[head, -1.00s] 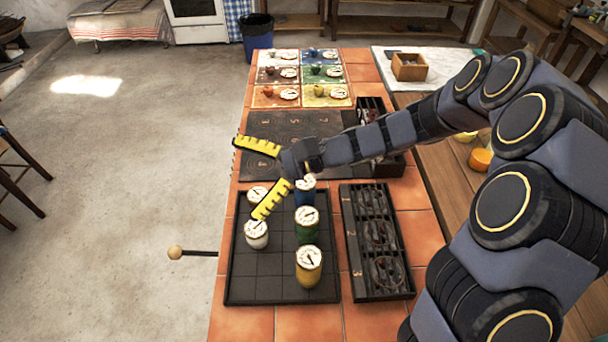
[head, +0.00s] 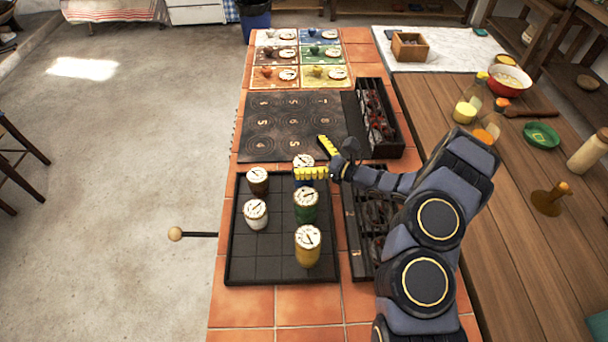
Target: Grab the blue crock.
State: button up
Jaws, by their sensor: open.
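The blue crock (head: 302,160) stands at the back of the dark gridded tray (head: 250,269). Its pale dial lid shows, and one yellow finger covers much of its body. My gripper (head: 310,155) is open and empty, coming from the right with its fingers spread to the left. One finger crosses in front of the crock; the other lies behind and to its right. I cannot tell whether either finger touches it. A green crock (head: 306,207) stands just in front of the blue one.
A brown crock (head: 257,184), a white crock (head: 255,219) and a yellow crock (head: 308,252) share the tray. A black compartment rack (head: 362,266) stands right of it. A dark numbered board (head: 262,145) lies behind. The tray's front left is clear.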

aim_at(296, 161)
notch_tip(296, 161, down, 4)
jog(key=shift+f, duration=0.15)
jog(key=shift+r+x, duration=0.15)
jog(key=shift+x, duration=0.6)
jog(key=shift+r+x, duration=0.1)
jog(key=shift+x, duration=0.7)
jog(key=c, duration=1.3)
